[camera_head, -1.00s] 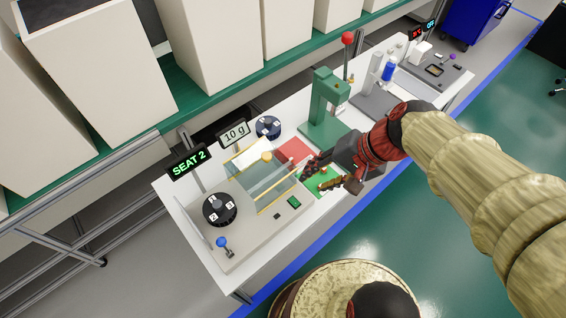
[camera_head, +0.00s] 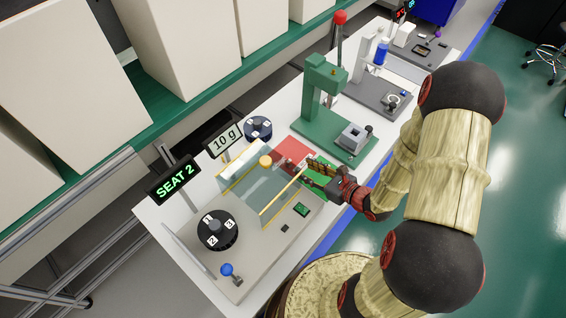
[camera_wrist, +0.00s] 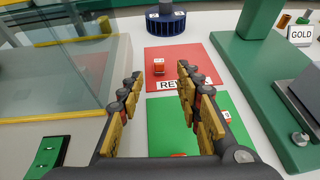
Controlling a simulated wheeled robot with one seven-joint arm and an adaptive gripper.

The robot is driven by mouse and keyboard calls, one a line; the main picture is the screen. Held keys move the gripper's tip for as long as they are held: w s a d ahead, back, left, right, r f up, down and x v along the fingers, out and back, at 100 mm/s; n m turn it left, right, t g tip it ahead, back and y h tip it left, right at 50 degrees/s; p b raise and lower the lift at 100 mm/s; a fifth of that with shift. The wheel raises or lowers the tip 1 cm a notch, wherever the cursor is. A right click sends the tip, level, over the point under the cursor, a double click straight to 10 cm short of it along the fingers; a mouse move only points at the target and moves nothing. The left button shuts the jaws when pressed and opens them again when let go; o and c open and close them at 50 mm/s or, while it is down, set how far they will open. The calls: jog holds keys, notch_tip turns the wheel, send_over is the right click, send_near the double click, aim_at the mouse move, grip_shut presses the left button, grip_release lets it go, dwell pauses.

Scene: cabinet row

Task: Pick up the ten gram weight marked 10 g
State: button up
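A small red block (camera_wrist: 159,66) with a white label sits on the red mat (camera_wrist: 190,54); its marking is too small to read. Another small red piece with a white label (camera_wrist: 227,115) is at the right edge of the green mat (camera_wrist: 160,132), partly hidden by my right finger. A sliver of red (camera_wrist: 180,155) shows at the green mat's near edge. I cannot tell which piece is marked 10 g. My gripper (camera_wrist: 160,80) is open and empty above the mats, the red block showing between its fingertips. In the head view, my gripper (camera_head: 306,174) hangs over the mats, hiding the pieces.
A green press (camera_head: 322,95) stands to the right. A dark blue round holder (camera_wrist: 166,20) is behind the red mat. A SEAT 2 sign (camera_head: 174,181) stands left.

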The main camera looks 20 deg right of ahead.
jog(key=shift+b+x, duration=1.1)
jog(key=shift+x, duration=2.75)
jog(key=shift+s, duration=0.1)
jog(key=shift+c, duration=1.3)
grip_shut()
